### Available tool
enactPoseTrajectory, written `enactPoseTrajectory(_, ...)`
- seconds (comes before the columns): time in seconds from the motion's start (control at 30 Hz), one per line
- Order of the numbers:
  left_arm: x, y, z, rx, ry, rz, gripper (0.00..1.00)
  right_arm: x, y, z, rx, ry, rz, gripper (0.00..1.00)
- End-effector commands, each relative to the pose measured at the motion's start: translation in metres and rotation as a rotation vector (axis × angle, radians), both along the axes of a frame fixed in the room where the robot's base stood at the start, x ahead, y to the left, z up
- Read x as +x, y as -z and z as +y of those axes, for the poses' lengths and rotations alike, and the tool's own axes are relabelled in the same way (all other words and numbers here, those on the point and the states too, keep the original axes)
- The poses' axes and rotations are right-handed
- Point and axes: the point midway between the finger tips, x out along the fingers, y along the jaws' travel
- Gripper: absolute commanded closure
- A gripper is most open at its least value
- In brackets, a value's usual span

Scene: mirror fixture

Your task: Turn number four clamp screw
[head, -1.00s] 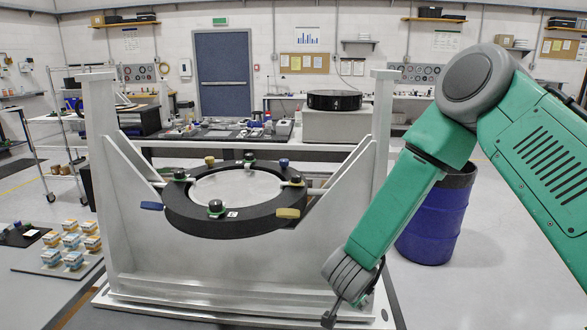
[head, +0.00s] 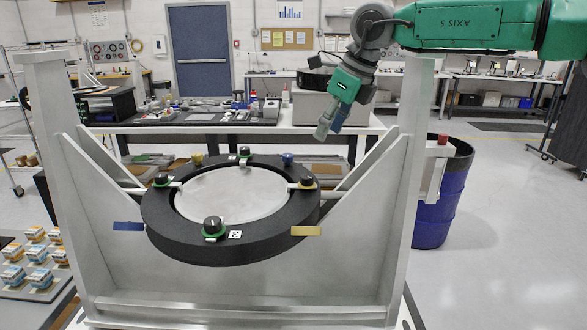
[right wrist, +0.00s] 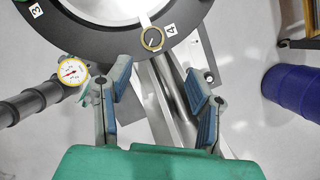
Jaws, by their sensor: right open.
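The black ring mount (head: 165,225) holds a round pale mirror (head: 235,193) in a grey frame, with black clamp screws around it. The clamp beside label 4 (right wrist: 171,29) is the number four clamp screw (right wrist: 152,39), with a yellowish collar; in the head view it appears as the ring's right clamp (head: 306,183). The clamp by label 3 (head: 235,235) is at the front with a green collar. My right gripper (head: 328,128) is above and behind the ring's right side. Its blue-padded fingers (right wrist: 160,100) are apart and empty, short of the number four screw. My left gripper is out of view.
The frame's right upright (head: 408,170) stands close to my right arm. A blue barrel (head: 435,205) stands to the right. A dial gauge (right wrist: 73,71) sits beside a finger in the wrist view. Blue (head: 128,226) and yellow (head: 306,231) tabs stick out of the ring.

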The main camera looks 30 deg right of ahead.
Motion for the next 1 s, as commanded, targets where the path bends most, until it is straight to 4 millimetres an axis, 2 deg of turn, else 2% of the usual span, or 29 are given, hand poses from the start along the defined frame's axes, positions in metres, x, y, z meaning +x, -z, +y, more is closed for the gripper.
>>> enactPoseTrajectory(0.07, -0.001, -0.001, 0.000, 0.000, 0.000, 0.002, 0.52, -0.002, -0.001, 0.002, 0.007, 0.000, -0.005, 0.52)
enactPoseTrajectory(0.17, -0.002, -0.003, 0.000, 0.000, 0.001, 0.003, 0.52, 0.001, 0.008, 0.006, 0.003, -0.001, -0.001, 0.52)
enactPoseTrajectory(0.5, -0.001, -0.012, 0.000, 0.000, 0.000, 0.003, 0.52, 0.032, 0.077, 0.017, 0.000, 0.001, 0.007, 0.52)
enactPoseTrajectory(0.7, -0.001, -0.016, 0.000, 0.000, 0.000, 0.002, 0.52, 0.040, 0.108, 0.019, 0.004, 0.002, 0.002, 0.52)
enactPoseTrajectory(1.0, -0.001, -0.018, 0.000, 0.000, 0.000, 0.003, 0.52, 0.048, 0.127, 0.023, 0.005, 0.002, -0.001, 0.52)
